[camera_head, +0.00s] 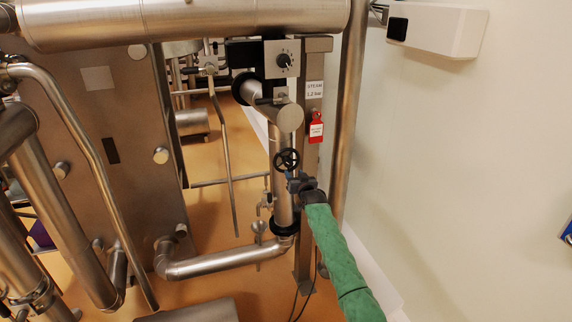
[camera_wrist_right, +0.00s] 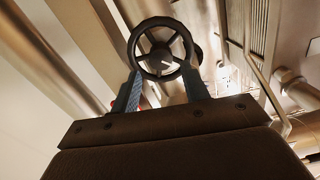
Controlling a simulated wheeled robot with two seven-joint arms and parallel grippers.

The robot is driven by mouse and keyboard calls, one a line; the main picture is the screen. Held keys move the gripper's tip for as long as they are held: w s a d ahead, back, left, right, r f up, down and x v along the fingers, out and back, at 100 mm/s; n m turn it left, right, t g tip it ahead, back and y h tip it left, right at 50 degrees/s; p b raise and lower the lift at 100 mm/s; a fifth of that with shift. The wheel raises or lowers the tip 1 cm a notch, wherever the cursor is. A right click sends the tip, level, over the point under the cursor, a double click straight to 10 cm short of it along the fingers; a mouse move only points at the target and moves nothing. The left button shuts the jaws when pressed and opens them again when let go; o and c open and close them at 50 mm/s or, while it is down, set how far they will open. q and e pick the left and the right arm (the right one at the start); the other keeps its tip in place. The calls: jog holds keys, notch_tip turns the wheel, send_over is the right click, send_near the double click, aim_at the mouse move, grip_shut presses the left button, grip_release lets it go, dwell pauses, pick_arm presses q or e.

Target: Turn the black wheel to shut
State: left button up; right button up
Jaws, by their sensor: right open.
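The black wheel (camera_head: 287,159) is a small spoked handwheel on the vertical steel pipe in the middle of the head view. In the right wrist view the wheel (camera_wrist_right: 160,49) stands just beyond and between the fingertips. My right gripper (camera_head: 294,175), on the green-sleeved arm, is just below the wheel in the head view. In the right wrist view my right gripper (camera_wrist_right: 162,85) is open, one finger on each side of the wheel's lower rim. I cannot tell whether the fingers touch the rim. My left gripper is not in view.
A black knob (camera_head: 285,61) on a grey plate sits above the wheel. A red tag (camera_head: 316,128) hangs from the post at the right. A horizontal steel pipe (camera_head: 222,264) runs low at the left. The pale wall (camera_head: 465,160) at the right is mostly bare.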

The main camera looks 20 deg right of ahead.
aim_at(289, 165)
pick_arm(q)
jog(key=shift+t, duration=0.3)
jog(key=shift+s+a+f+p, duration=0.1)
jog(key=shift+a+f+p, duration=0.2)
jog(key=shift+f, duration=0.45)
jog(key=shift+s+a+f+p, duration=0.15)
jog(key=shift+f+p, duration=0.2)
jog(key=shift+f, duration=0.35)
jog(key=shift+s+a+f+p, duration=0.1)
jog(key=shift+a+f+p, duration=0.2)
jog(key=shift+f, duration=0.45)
pick_arm(e)
jog(key=shift+w+r, duration=0.15)
jog(key=shift+w, duration=1.8)
jog(key=shift+w+r, duration=0.1)
jog(key=shift+w, duration=1.85)
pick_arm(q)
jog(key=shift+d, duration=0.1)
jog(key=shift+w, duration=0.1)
pick_arm(e)
jog(key=shift+a, duration=0.1)
jog(key=c, duration=0.7)
jog(key=shift+f, duration=0.1)
